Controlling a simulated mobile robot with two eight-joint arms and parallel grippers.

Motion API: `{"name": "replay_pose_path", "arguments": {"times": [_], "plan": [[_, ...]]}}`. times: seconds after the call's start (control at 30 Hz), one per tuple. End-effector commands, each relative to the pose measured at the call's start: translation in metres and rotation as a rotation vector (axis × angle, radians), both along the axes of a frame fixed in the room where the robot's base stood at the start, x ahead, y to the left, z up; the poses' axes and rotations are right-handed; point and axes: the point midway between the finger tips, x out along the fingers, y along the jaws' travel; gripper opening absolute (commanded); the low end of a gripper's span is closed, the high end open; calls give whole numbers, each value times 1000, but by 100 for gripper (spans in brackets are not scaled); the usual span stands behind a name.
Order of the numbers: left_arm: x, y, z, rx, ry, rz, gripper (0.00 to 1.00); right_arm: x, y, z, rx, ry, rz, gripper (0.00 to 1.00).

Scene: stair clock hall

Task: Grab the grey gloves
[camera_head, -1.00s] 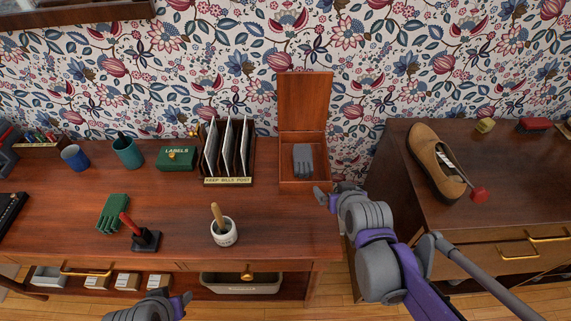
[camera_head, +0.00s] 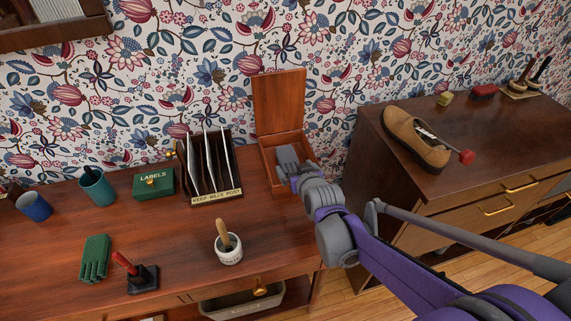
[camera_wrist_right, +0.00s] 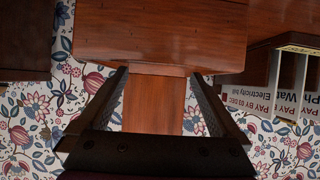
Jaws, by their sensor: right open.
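The grey gloves (camera_head: 287,156) are in an open wooden box (camera_head: 268,160) at the back right of the desk, its lid (camera_head: 279,100) raised behind. Only their upper part shows in the head view; my right gripper hides the rest. My right gripper (camera_head: 291,174) is at the front of the box, close to the gloves; I cannot tell whether it touches them. In the right wrist view its two fingers (camera_wrist_right: 162,78) are apart with brown wood beyond, and no gloves are seen between them. My left gripper is out of view.
A letter rack (camera_head: 208,180) with upright envelopes stands just left of the box. A cabinet with a brown shoe (camera_head: 412,140) stands to the right.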

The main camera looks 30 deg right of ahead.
Motion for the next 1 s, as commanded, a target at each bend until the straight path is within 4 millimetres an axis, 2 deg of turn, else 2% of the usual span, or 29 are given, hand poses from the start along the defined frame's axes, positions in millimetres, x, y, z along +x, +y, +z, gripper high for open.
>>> {"name": "replay_pose_path", "arguments": {"times": [0.13,0.37,0.7,1.0], "plan": [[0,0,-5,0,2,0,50,20,-5,-12,1,1,1,100],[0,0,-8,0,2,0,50,33,-8,-20,1,1,1,100],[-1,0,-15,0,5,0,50,69,-19,-43,1,1,1,100],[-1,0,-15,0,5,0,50,73,-20,-45,1,1,1,100]]}}
